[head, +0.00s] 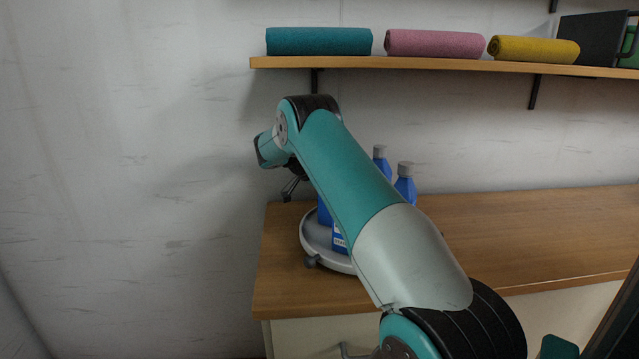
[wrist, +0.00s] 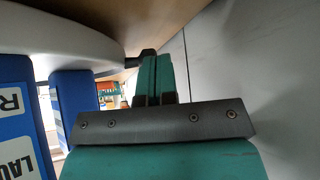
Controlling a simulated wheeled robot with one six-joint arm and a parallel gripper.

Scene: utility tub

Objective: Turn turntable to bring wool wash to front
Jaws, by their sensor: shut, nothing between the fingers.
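The turntable (head: 313,236) is a round pale grey tray on the left end of the wooden counter, partly hidden behind my arm. Several blue bottles (head: 404,188) with grey caps stand on it. A dark knob (head: 311,261) sticks out at its front left rim. No label reads as wool wash; one bottle in the wrist view (wrist: 18,115) shows "LAU". My gripper (head: 290,188) is at the turntable's left side, shut and empty. In the wrist view its fingers (wrist: 153,78) are beside the turntable rim (wrist: 70,38), near a dark peg (wrist: 140,58); contact is unclear.
A wall shelf (head: 440,66) above holds rolled teal (head: 318,41), pink (head: 434,44) and yellow (head: 533,50) towels and a dark bin (head: 592,40). The wall is close on the left. The counter (head: 520,232) is clear to the right.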

